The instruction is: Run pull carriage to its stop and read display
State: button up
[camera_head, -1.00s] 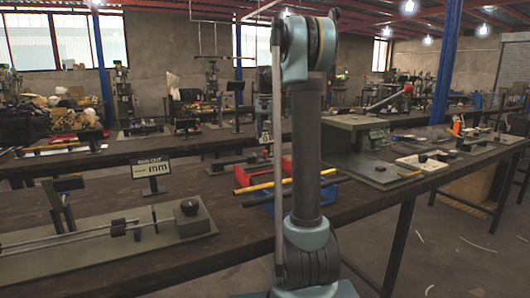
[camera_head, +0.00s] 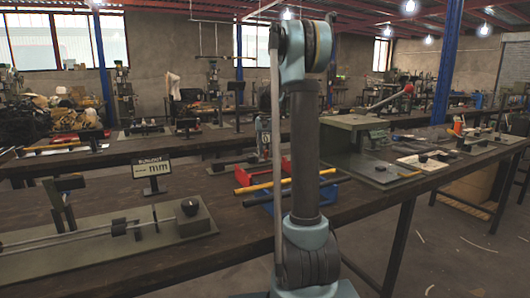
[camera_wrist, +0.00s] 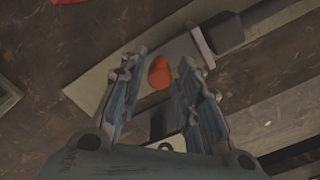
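A rail fixture lies on the bench at the left of the head view, with a small dark carriage (camera_head: 118,228) on its rods and a stop-like end block (camera_head: 193,221) at the right. A display (camera_head: 152,168) stands behind it; its top line looks like "RUNOUT" and below are dashes and "mm". In the wrist view my gripper (camera_wrist: 160,80) is open, its fingers on either side of an orange-red knob (camera_wrist: 159,73) with gaps visible. I cannot tell whether they touch it. The knob is over a pale plate (camera_wrist: 92,87) bearing a light block (camera_wrist: 201,46). My gripper is hidden in the head view.
Red and blue holders with yellow and black bars (camera_head: 262,186) stand beside my arm. A press-like fixture with a red-knobbed lever (camera_head: 408,88) is to the right. Other fixtures crowd the rear bench. The floor at the right is mostly open.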

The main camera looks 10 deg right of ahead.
grip_shut()
jog(key=d, duration=0.2)
jog(key=w+d, duration=0.1)
jog(key=d, duration=0.2)
jog(key=shift+w+d+r, duration=0.15)
jog(key=shift+w+d, duration=0.2)
jog(key=shift+w, duration=0.05)
jog(key=shift+c, duration=0.9)
grip_release()
jog(key=shift+d, duration=0.35)
jog(key=shift+o, duration=0.2)
jog(key=shift+a, duration=0.1)
jog(key=shift+c, duration=0.3)
jog(key=o, duration=0.7)
jog(key=shift+s, duration=0.1)
